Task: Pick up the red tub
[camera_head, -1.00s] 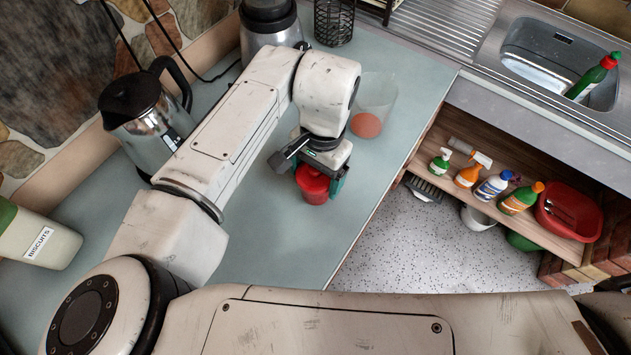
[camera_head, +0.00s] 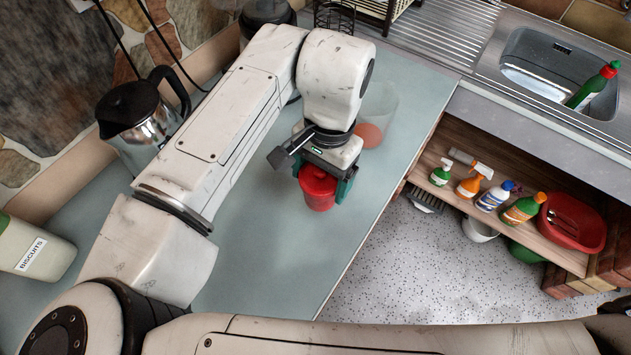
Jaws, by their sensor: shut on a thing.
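The red tub (camera_head: 319,190) is a small round tub with a red lid, near the middle of the picture. My gripper (camera_head: 322,181) comes down over it from above and is shut on it, one dark green finger showing at its right side. The gripper body hides the tub's far part. The tub looks upright; whether its base is clear of the worktop (camera_head: 265,250) I cannot tell for certain.
A clear container with something orange-red inside (camera_head: 369,134) stands just behind my gripper. A steel kettle (camera_head: 140,120) and a biscuits canister (camera_head: 35,250) are at left. The worktop's right edge drops to the floor, beside a shelf (camera_head: 490,220) of bottles. The front worktop is clear.

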